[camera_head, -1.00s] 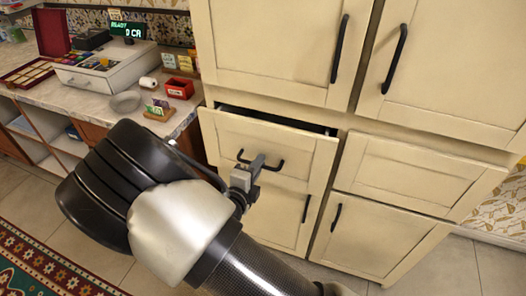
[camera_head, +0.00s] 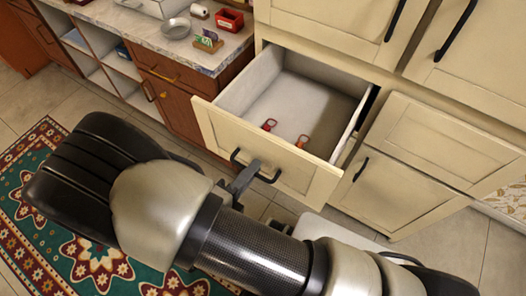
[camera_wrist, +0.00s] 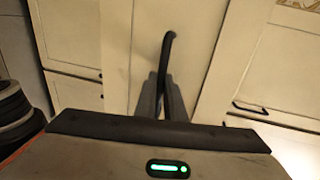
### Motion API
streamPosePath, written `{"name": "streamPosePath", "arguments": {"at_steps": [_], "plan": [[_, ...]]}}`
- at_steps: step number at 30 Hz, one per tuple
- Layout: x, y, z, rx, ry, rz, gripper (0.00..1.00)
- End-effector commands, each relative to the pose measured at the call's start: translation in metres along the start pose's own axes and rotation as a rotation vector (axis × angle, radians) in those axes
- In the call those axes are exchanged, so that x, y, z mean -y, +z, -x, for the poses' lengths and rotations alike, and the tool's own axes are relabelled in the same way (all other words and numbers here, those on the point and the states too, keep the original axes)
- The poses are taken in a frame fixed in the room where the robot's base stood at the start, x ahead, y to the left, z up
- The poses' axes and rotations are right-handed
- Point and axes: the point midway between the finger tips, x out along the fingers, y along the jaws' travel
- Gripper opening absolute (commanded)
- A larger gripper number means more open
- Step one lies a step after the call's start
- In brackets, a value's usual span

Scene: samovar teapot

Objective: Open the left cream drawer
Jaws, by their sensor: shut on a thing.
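The left cream drawer (camera_head: 215,128) is pulled well out of the cabinet in the head view, and its pale inside shows. Two small red and orange items (camera_head: 269,125) (camera_head: 302,141) lie in it near the front. Its dark bar handle (camera_head: 268,178) is on the front panel. My arm covers the area below the drawer front.
A closed cream drawer (camera_head: 440,142) is to the right, with a closed cupboard door (camera_head: 390,190) below. Tall cream doors stand above. A patterned rug (camera_head: 50,215) covers the floor at left.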

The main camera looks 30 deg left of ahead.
Motion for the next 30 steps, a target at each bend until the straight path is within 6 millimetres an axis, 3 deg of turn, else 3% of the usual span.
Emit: {"name": "streamPosePath", "arguments": {"at_steps": [7,20,21,24,30], "plan": [[-0.004,0.001,0.022,0.001,0.000,-0.001,0.00],[-0.005,0.001,0.025,0.001,0.000,-0.002,0.00],[-0.005,0.001,0.025,0.001,0.000,-0.002,0.11],[-0.005,0.001,0.025,0.001,0.000,-0.002,0.28],[-0.005,0.001,0.025,0.000,0.000,-0.001,0.28]]}}
